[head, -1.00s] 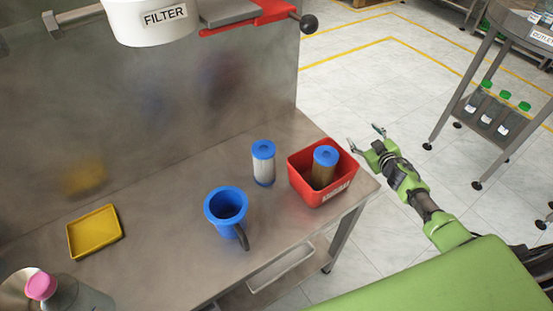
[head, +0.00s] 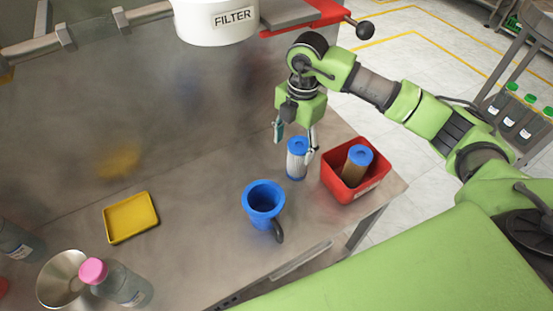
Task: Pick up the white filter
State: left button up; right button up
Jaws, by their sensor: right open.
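The white filter (head: 296,162) with a blue cap stands upright on the metal bench, left of the red bin. My right gripper (head: 294,143) points down over it, open, with one finger to the left of the cap and the other at its right side. I cannot tell whether either finger touches the filter. My left gripper is not in view.
The red bin (head: 352,194) holds a brown filter (head: 355,166) with a blue cap. A blue mug-like housing (head: 263,203) stands in front. A yellow tray (head: 131,217) and a pink-capped bottle (head: 121,284) are at the left. A white FILTER housing (head: 217,22) hangs above.

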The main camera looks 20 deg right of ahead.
jog(key=shift+s+d+f+h+p, duration=0.1)
jog(key=shift+d+f+h+p, duration=0.2)
jog(key=shift+d+f, duration=0.65)
jog(key=f, duration=0.1)
jog(key=f+p, duration=0.1)
jog(key=f, duration=0.2)
jog(key=shift+a+f+p, duration=0.25)
jog(key=shift+f+p, duration=0.1)
jog(key=shift+p, duration=0.05)
jog(key=shift+f, duration=0.35)
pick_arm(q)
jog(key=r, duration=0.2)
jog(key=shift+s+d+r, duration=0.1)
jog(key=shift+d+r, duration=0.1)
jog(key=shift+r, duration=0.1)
pick_arm(e)
jog(key=shift+f, duration=0.2)
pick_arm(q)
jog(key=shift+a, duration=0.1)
pick_arm(e)
jog(key=c, duration=1.3)
